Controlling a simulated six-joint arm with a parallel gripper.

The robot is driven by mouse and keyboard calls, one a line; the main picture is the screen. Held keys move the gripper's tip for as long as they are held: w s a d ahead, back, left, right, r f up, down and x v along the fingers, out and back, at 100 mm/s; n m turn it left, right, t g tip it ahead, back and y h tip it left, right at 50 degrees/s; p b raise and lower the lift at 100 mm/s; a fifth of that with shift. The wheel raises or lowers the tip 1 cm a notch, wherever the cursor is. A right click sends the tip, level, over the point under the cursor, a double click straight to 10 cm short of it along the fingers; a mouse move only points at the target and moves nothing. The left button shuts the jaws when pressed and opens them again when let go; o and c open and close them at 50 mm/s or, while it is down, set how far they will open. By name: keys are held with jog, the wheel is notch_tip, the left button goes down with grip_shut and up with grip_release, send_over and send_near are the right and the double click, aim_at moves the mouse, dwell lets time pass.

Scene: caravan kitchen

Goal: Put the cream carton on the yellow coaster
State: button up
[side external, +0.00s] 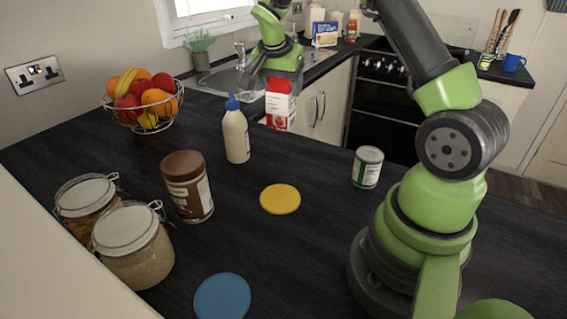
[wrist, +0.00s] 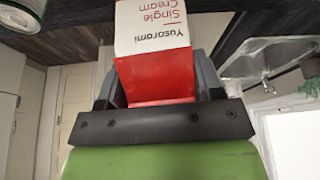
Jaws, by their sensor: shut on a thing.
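The red and white cream carton (side external: 281,108) is near the far edge of the dark counter in the side view, roughly upright. My gripper (side external: 277,80) is shut on its upper part from above. In the wrist view the carton (wrist: 153,45) sits between the two fingers of my gripper (wrist: 157,85), with its printed white face visible. I cannot tell whether its base touches anything. The yellow coaster (side external: 280,199) lies flat and empty on the counter, nearer the camera than the carton.
A glue-like bottle with a blue cap (side external: 236,135) stands left of the carton. A brown jar (side external: 187,187), glass jars (side external: 134,248), a fruit bowl (side external: 145,103), a tin (side external: 367,167) and a blue coaster (side external: 222,298) stand or lie around. The counter around the yellow coaster is clear.

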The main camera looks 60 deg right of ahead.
jog(key=s+a+m, duration=0.1)
jog(key=s+a, duration=0.6)
jog(key=a, duration=0.5)
notch_tip(320, 180, down, 9)
jog(key=a, duration=0.1)
jog(key=shift+s+g, duration=0.25)
jog(key=shift+g, duration=0.05)
jog(key=shift+f, duration=0.25)
jog(key=o, duration=1.1)
